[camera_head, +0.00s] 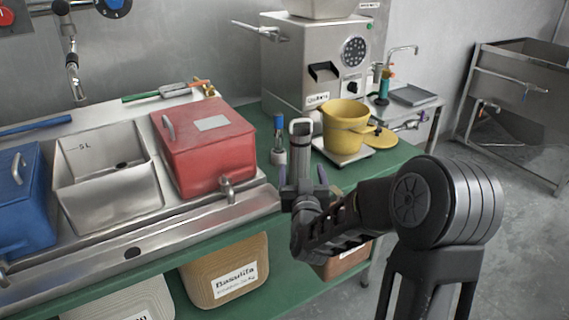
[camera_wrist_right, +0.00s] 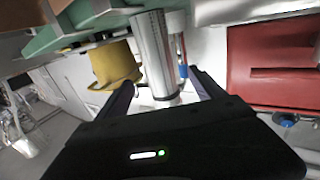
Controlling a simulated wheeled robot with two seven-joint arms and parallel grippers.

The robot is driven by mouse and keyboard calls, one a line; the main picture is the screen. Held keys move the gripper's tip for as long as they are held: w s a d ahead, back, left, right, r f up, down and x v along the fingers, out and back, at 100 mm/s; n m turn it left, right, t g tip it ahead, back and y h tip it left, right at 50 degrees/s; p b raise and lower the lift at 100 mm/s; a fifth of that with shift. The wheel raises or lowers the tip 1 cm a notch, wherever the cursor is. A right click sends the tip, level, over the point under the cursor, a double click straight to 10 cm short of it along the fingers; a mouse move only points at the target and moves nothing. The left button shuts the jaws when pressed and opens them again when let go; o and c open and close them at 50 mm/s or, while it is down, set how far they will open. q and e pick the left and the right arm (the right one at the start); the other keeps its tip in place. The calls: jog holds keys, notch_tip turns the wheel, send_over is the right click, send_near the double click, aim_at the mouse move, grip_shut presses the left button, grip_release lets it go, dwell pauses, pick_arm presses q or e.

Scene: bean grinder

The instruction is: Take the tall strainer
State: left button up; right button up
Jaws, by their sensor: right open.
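The tall strainer (camera_head: 301,130) is a narrow, upright metal cylinder on the green table, in front of the grinder. Its lower part is hidden behind my right gripper in the head view. In the right wrist view the strainer (camera_wrist_right: 152,45) shows as a shiny cylinder whose near end lies between the fingers. My right gripper (camera_head: 303,188) is open, with one finger on each side of the strainer. I cannot tell whether either finger touches it. My left gripper is not in view.
A blue-topped tool (camera_head: 278,135) stands close left of the strainer. A yellow bucket (camera_head: 345,125) sits on a scale (camera_head: 343,156) to the right, and the steel grinder (camera_head: 300,70) stands behind. A red lidded box (camera_head: 203,150) is at the left.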

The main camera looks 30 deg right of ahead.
aim_at(301, 163)
jog(key=shift+d, duration=0.1)
jog(key=shift+x, duration=1.25)
jog(key=shift+w, duration=0.1)
jog(key=p+x, duration=0.1)
jog(key=x, duration=0.4)
jog(key=shift+d, duration=0.1)
jog(key=shift+c, duration=0.4)
grip_shut()
